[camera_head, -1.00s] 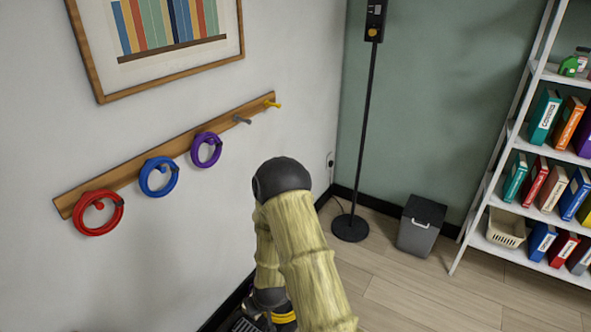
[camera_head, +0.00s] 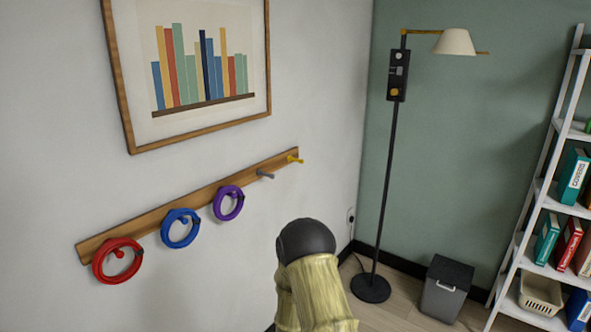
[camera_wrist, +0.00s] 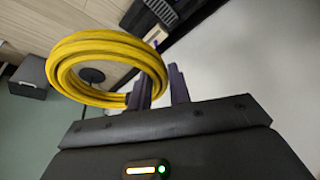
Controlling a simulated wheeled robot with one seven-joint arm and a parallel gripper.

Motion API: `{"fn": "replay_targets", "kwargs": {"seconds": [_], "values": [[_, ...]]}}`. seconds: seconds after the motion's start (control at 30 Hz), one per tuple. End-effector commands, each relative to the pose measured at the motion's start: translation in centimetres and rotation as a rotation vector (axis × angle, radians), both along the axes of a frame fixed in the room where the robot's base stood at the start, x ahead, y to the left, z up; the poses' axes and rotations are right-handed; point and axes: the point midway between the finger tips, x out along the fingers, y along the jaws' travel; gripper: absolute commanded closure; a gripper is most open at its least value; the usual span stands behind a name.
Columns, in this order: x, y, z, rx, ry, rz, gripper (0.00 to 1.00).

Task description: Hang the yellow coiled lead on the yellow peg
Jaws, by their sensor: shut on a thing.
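The yellow coiled lead (camera_wrist: 75,52) is in the wrist view, a ring of several turns. My gripper (camera_wrist: 160,90) is shut on the right end of the coil, which hangs out to the left of the fingers. In the head view my gripper and the lead are out of sight below the frame; only my arm shows. The yellow peg (camera_head: 294,160) is at the right end of the wooden rail (camera_head: 150,218) on the wall, and it is bare.
Red (camera_head: 97,272), blue (camera_head: 166,236) and purple (camera_head: 218,212) coils hang on the other pegs. A grey peg (camera_head: 265,174) beside the yellow one is bare. A floor lamp (camera_head: 386,180), a bin (camera_head: 443,292) and a shelf (camera_head: 520,240) stand to the right.

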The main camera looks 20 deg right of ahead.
Motion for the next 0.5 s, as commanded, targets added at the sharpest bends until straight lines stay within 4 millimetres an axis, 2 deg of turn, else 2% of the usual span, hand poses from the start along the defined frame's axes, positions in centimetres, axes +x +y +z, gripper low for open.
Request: {"fn": "replay_targets", "kwargs": {"seconds": [0.27,0.37,0.5], "values": [[-0.1,-0.2,-0.6,0.000,0.002,-0.003,1.00],[-0.3,-0.1,-2.1,-0.001,0.005,-0.001,1.00],[-1.0,0.0,-5.6,-0.001,0.008,0.002,1.00]]}}
